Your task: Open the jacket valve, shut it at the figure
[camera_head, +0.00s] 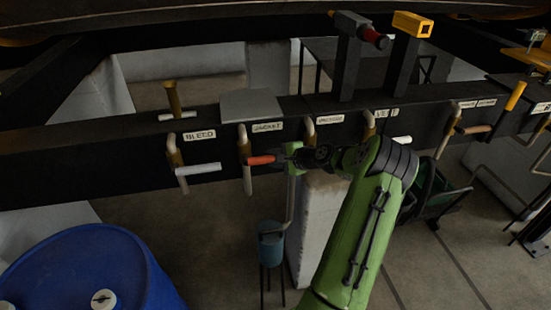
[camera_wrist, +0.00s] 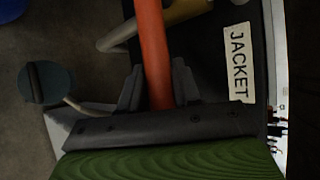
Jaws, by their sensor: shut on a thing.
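The jacket valve has a brass pipe body (camera_head: 244,150) under a white JACKET label (camera_head: 267,127) on the dark beam. Its red-orange lever handle (camera_head: 262,160) points to the right, roughly level. My gripper (camera_head: 285,158) is shut on the handle's right end. In the wrist view the red handle (camera_wrist: 153,50) runs between the two dark fingers of my gripper (camera_wrist: 158,88), and the JACKET label (camera_wrist: 238,62) is beside it. No readable figure or gauge for this valve shows in either view.
The bleed valve's white handle (camera_head: 198,169) is to the left, and a vent valve's white handle (camera_head: 400,140) is to the right behind my arm. A blue-grey bucket (camera_head: 271,243) stands below. A blue drum (camera_head: 95,265) fills the lower left. A grey plate (camera_head: 250,105) lies on the beam.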

